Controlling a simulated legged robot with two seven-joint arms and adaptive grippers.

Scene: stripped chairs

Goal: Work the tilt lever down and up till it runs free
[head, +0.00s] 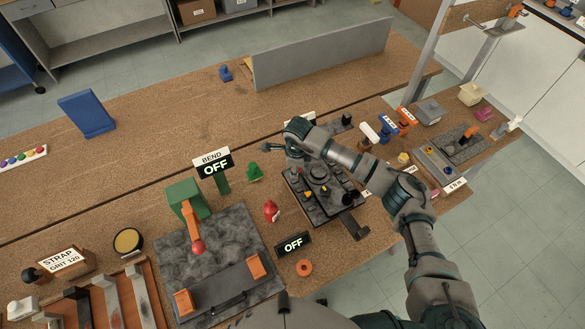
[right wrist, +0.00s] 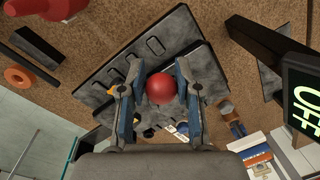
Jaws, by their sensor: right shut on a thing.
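A dark grey chair mechanism (head: 318,207) lies on the bench right of centre. Its slotted plates (right wrist: 135,50) fill the upper middle of the right wrist view. My right gripper (head: 292,149) is above the mechanism's far left edge. In the right wrist view its two blue-grey fingers (right wrist: 159,84) are shut on a round red knob (right wrist: 161,89). The knob faces the camera and hides whatever is beneath it, so I cannot see the lever's shaft or its tilt. My left gripper is not in view.
An "OFF" sign (head: 293,244) stands left of the mechanism, near an orange ring (head: 304,268) and a red object (head: 271,211). The BEND sign (head: 213,167) is farther left. Boxes and coloured tools (head: 388,125) crowd the right. The back bench is mostly clear.

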